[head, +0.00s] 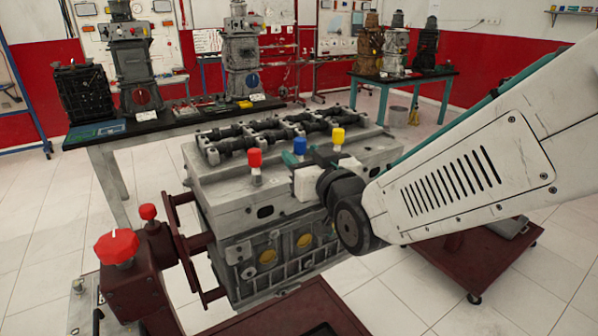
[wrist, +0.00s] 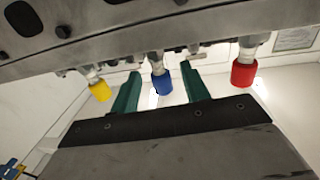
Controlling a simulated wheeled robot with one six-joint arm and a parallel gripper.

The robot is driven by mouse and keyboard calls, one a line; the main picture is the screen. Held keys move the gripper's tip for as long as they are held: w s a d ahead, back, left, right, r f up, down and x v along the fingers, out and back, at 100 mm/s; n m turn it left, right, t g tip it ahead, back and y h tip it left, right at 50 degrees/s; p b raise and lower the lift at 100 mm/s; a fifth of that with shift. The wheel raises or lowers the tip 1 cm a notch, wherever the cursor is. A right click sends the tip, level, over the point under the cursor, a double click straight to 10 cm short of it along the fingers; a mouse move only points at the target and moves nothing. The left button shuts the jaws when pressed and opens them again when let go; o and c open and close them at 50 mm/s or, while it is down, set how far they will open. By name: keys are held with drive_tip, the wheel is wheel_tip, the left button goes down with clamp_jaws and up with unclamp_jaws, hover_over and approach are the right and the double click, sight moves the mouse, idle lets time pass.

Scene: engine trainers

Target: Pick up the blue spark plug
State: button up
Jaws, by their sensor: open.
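The blue spark plug (head: 300,147) stands upright on the top of the engine block (head: 235,190), between the red spark plug (head: 255,163) and the yellow spark plug (head: 338,138). In the wrist view the blue spark plug (wrist: 161,84) lies between the two green fingers of my open gripper (wrist: 158,85), with a gap to each finger. In the head view my gripper is mostly hidden behind my arm and wrist, close to the blue plug. The red plug (wrist: 243,73) and the yellow plug (wrist: 99,90) are outside the fingers, one on each side.
The engine is on a dark red stand (head: 135,285) with a red knob (head: 116,246). Camshafts (head: 270,135) run along the engine top behind the plugs. A workbench (head: 170,122) with more engines stands behind, and a teal-legged table (head: 400,78) is at the back right.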

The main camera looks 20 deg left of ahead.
drive_tip(key=shift+x, duration=1.1)
clamp_jaws()
